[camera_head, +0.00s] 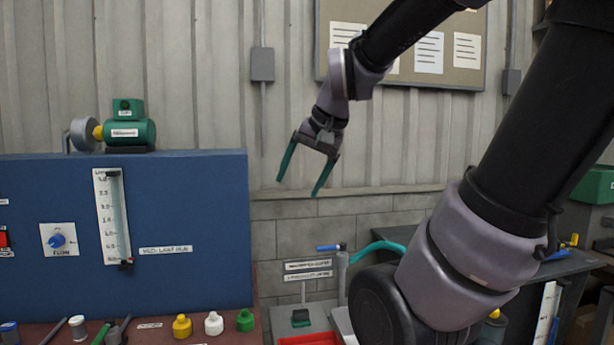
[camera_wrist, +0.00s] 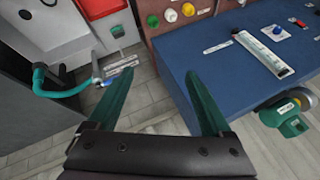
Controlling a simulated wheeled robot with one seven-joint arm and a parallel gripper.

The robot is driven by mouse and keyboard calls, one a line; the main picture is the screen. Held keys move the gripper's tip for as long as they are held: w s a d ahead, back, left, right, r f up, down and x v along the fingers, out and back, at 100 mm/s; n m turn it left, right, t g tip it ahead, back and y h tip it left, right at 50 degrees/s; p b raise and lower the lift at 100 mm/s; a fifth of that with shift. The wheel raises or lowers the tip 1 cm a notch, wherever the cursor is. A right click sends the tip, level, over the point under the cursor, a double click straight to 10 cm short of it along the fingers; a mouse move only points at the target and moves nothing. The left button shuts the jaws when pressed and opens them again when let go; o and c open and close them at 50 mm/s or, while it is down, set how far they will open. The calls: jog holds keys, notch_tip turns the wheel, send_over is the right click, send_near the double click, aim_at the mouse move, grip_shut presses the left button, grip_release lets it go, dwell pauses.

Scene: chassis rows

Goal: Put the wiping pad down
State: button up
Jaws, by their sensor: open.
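My gripper (camera_head: 298,187) is raised in front of the wall, to the right of the blue panel. Its two green fingers are spread and nothing is between them; the wrist view also shows them (camera_wrist: 159,75) apart and empty. A small dark-green pad with a thin upright grey handle (camera_head: 301,317), which looks like the wiping pad, rests on a grey surface below my gripper. The green pad also shows in the wrist view (camera_wrist: 118,31), beyond the left fingertip and apart from it.
The blue panel (camera_head: 205,240) carries a green motor (camera_head: 130,133) on top. Yellow, white and green caps (camera_head: 214,323) sit on the reddish ledge before it. A red tray (camera_head: 308,340) and a tap with a teal hose (camera_head: 377,248) are near the pad. Air around my gripper is clear.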

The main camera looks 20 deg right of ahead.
jog(key=s+n, duration=0.1)
jog(key=s, duration=0.1)
jog(key=s+r+n+t, duration=0.1)
jog(key=s, duration=0.1)
jog(key=shift+s+a+r, duration=0.1)
jog(key=shift+s+a, duration=0.1)
jog(key=shift+o, duration=0.5)
jog(key=shift+w, duration=0.1)
dwell(0.6)
